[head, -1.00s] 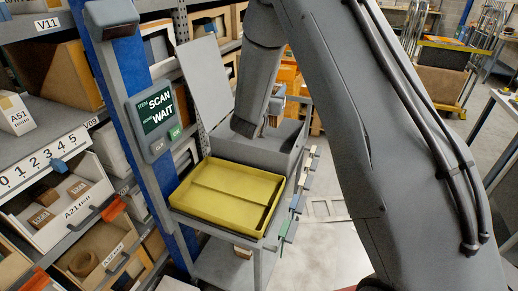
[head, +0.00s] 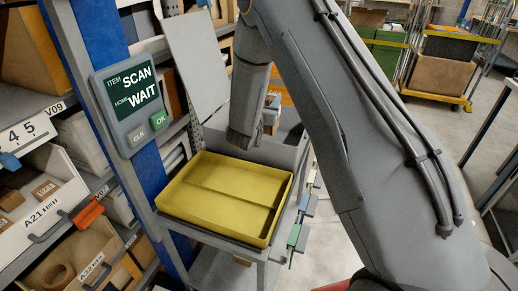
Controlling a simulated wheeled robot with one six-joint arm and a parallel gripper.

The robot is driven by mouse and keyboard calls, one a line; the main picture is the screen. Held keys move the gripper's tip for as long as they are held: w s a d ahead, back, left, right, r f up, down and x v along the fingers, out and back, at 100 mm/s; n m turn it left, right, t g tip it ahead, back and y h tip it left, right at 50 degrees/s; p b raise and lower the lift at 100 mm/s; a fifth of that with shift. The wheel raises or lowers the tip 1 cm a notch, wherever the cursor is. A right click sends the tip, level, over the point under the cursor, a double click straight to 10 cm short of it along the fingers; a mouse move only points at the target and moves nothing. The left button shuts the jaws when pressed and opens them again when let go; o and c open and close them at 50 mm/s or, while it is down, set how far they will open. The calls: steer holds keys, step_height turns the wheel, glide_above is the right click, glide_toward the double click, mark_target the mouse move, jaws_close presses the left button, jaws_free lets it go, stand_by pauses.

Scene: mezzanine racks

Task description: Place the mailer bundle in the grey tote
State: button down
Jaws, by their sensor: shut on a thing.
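The grey tote (head: 268,154) stands on the cart just behind a yellow tray, partly covered by my arm and the tray. My gripper (head: 243,141) points down at the tote's left part, at about rim height or a little inside; the exact depth is unclear. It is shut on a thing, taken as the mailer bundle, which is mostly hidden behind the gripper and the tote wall. I cannot make out the bundle's shape.
The yellow tray (head: 186,212) is empty and sits at the cart's front. A blue post with a SCAN/WAIT display (head: 135,98) stands close on the left, beside shelves of bins. A grey upright panel (head: 194,62) rises behind the tray. Open floor lies right of the cart.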

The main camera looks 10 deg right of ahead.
steer(key=shift+f+p, duration=1.4)
steer(key=shift+f, duration=3.95)
steer(key=c, duration=1.2)
jaws_free()
steer(key=b+v, duration=0.3)
steer(key=v, duration=0.9)
steer(key=shift+r, duration=0.2)
